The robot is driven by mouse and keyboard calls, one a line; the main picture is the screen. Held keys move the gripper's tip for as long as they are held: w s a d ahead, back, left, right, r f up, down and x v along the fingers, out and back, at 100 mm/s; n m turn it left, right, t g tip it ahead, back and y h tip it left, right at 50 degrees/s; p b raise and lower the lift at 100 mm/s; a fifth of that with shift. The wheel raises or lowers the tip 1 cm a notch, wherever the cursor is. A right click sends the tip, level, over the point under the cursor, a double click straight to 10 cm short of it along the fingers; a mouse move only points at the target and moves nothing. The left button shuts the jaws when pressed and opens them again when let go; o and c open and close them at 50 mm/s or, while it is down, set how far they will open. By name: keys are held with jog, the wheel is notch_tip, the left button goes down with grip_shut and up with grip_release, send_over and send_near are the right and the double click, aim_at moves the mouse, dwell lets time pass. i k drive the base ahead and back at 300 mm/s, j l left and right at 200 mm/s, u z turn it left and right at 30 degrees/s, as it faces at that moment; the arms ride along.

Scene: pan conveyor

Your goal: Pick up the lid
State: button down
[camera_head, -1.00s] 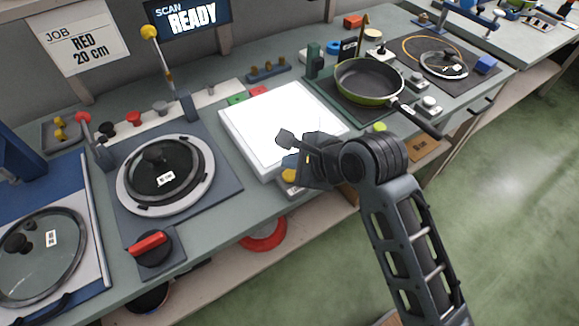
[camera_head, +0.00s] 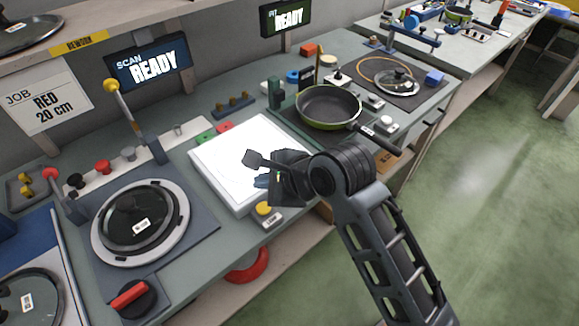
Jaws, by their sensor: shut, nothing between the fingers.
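Several glass lids with dark knobs and white labels are in view; I cannot tell which one is meant. One lid (camera_head: 140,222) sits in a pale ring on a dark mat at the left. Another lid (camera_head: 30,296) lies on the blue and grey station at the lower left, cut off by the frame. A smaller lid (camera_head: 394,84) lies on a dark mat at the back right. A further lid (camera_head: 28,34) is on the upper left shelf. My gripper (camera_head: 254,161) is shut and empty over the white light panel, apart from all the lids.
The white light panel (camera_head: 222,152) is in the middle of the bench. A green-rimmed pan (camera_head: 328,104) stands behind it to the right, its handle pointing towards the front. A post with a yellow ball (camera_head: 112,86), a red-handled knob (camera_head: 130,296) and a yellow button (camera_head: 264,208) stand nearby.

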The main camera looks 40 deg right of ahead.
aim_at(397, 82)
jog(key=z, duration=1.3)
jog(key=i+l, duration=0.15)
jog(key=i, duration=0.35)
jog(key=i+l+u, duration=0.1)
jog(key=i, duration=0.35)
